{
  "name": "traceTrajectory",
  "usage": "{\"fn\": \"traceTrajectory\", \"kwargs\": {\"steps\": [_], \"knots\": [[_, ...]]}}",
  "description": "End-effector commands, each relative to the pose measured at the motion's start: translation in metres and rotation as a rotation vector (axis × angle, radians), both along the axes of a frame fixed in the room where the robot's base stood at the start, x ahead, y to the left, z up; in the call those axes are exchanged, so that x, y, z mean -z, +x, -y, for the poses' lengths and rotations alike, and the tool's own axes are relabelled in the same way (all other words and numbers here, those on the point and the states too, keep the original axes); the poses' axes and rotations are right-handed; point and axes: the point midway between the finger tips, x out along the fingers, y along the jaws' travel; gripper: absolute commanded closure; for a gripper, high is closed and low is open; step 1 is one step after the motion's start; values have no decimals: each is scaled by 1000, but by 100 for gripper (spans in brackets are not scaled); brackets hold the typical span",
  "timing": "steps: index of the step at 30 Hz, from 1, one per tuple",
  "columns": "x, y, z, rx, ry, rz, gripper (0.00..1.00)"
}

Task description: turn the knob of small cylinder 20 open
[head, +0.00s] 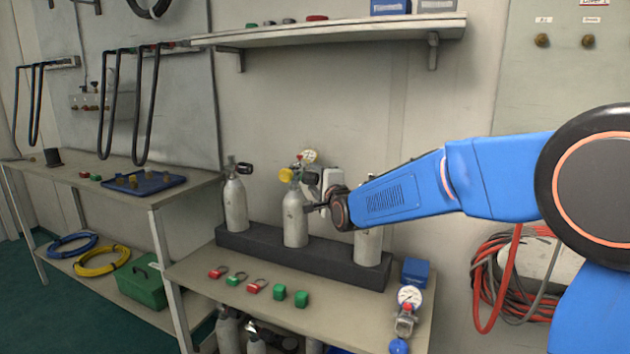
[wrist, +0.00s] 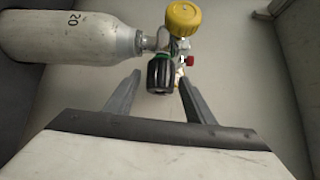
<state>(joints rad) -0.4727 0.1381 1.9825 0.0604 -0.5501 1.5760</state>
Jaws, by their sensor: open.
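Small cylinder 20 (head: 295,215) is the pale middle bottle standing in the dark rack. In the wrist view cylinder 20 (wrist: 70,38) shows its number and lies across the upper left. Its valve has a yellow cap (wrist: 183,18), also seen in the head view (head: 286,175). Its black knob (wrist: 160,73) with a green ring faces my gripper. My gripper (head: 314,207) is at the right of the cylinder in the head view. In the wrist view its open fingers (wrist: 158,84) have their tips either side of the knob's lower end; contact is not visible.
A cylinder (head: 235,203) stands left in the rack (head: 260,245), another (head: 367,246) right, partly behind my arm. A gauge (head: 308,157) is behind the middle valve. Red and green items, a blue box (head: 416,272) and a gauge fitting (head: 405,318) lie on the bench.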

Motion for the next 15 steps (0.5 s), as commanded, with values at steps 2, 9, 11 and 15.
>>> {"fn": "traceTrajectory", "kwargs": {"steps": [2,9,11,15], "knots": [[0,0,0,0,0,0,61],[0,0,0,0,0,0,91],[0,0,0,0,-1,3,91],[0,0,0,0,-9,24,91]]}}
